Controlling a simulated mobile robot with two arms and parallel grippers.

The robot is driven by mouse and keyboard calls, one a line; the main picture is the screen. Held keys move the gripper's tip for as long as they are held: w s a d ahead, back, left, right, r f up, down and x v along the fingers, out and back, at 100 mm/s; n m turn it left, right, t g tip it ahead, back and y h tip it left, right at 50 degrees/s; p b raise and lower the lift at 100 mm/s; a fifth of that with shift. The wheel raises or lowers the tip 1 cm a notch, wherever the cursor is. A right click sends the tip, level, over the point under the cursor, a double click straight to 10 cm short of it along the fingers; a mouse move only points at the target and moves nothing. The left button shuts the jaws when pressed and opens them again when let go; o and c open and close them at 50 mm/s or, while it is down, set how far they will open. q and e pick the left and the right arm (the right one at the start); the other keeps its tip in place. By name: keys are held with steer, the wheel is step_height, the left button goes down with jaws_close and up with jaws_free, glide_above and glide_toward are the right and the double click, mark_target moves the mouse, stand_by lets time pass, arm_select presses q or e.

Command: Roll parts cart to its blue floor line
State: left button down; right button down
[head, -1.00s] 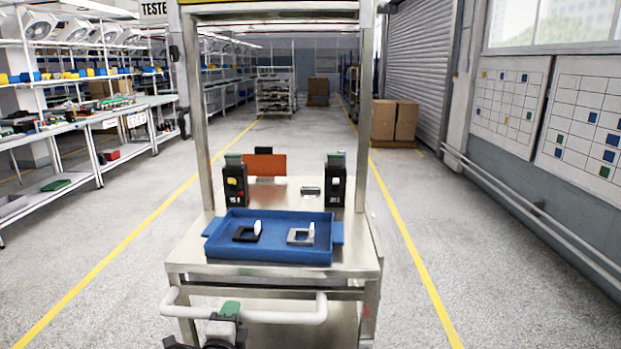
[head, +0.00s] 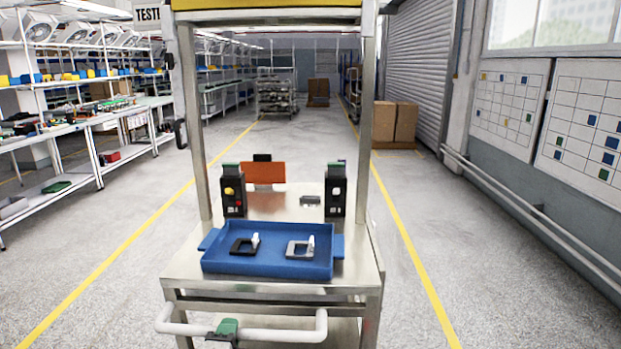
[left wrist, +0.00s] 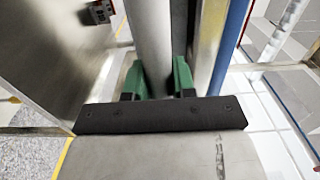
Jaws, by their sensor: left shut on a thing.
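The parts cart (head: 190,266) is a metal frame on posts straight ahead of me, between two yellow floor lines. Its pale handle bar (head: 290,336) runs across the front, low in the head view. My left gripper (head: 226,329), with green fingers, is shut on the left part of this bar. In the left wrist view, the bar (left wrist: 150,30) passes between the green fingers of the gripper (left wrist: 157,82). I cannot make out the blue floor line in the head view. The cart's wheels are out of sight. My right gripper is not in view.
A blue tray (head: 270,264) with two small parts sits on the cart top, near two black devices (head: 233,194) (head: 335,192). Benches and shelves (head: 80,125) line the left. Cardboard boxes (head: 395,122) and a wall rail are right.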

arm_select(q)
steer(key=s+p, duration=0.2)
steer(key=s, duration=0.5)
steer(key=shift+s+f+p, duration=0.15)
steer(key=shift+s+p, duration=0.1)
steer(key=shift+p, duration=0.15)
stand_by(0.5)
steer(key=shift+a, duration=0.1)
steer(key=c, duration=0.8)
jaws_free()
steer(key=shift+w, duration=0.15)
steer(key=shift+c, duration=0.2)
steer(key=s+b, duration=0.1)
steer(key=s, duration=1)
steer(key=shift+a, duration=0.2)
